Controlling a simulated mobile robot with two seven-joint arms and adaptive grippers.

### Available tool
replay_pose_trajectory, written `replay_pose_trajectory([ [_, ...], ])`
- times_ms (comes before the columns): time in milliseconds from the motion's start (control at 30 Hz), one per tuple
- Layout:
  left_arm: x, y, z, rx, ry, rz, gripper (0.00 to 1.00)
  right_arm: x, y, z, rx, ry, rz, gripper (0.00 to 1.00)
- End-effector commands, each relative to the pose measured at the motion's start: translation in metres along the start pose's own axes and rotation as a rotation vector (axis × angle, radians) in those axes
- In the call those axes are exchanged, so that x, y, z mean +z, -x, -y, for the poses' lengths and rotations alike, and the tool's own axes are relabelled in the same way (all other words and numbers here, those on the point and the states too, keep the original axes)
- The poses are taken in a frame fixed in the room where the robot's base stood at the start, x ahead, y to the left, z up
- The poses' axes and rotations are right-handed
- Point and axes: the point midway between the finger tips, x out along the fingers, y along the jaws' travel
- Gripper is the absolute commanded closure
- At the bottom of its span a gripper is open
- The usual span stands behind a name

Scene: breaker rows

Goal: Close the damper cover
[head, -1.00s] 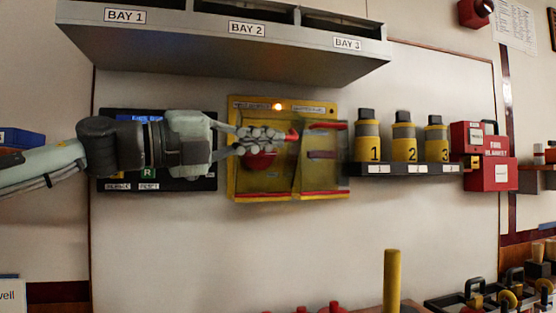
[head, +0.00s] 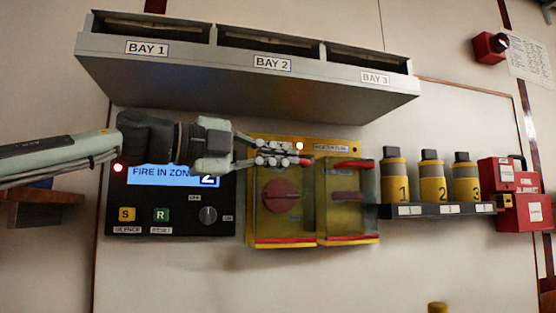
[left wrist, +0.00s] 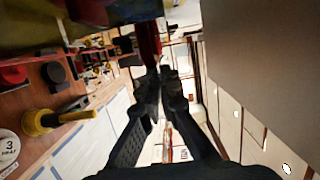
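In the head view a yellow wall panel (head: 250,218) carries two side-by-side translucent covers. Behind the left cover (head: 268,226) is a round red knob (head: 282,196). The right cover (head: 347,215) has red strips at top and bottom. I cannot tell which is the damper cover, as the labels are partly hidden or blurred. My left gripper (head: 294,155) lies across the panel's upper left, its fingers close together and a red tip (head: 307,161) at their ends. In the left wrist view a red bar (left wrist: 150,40) meets the fingertips (left wrist: 162,77); whether they grip it is unclear. My right gripper is not in view.
A grey box (head: 250,85) with three bays overhangs the panel. A black control panel (head: 130,213) is at left. A shelf (head: 437,210) with three numbered yellow cylinders stands at right, beside red boxes (head: 528,212).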

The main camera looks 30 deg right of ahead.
Motion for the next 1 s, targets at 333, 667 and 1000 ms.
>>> replay_pose_trajectory([
  [333,0.009,0.004,0.003,-0.011,-0.001,0.023,1.00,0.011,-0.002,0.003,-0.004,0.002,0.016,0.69],
  [667,0.010,0.034,0.004,-0.012,-0.002,0.026,1.00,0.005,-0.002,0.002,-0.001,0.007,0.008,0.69],
  [1000,0.001,0.100,0.002,-0.007,-0.003,0.012,1.00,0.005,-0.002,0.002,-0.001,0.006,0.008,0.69],
])
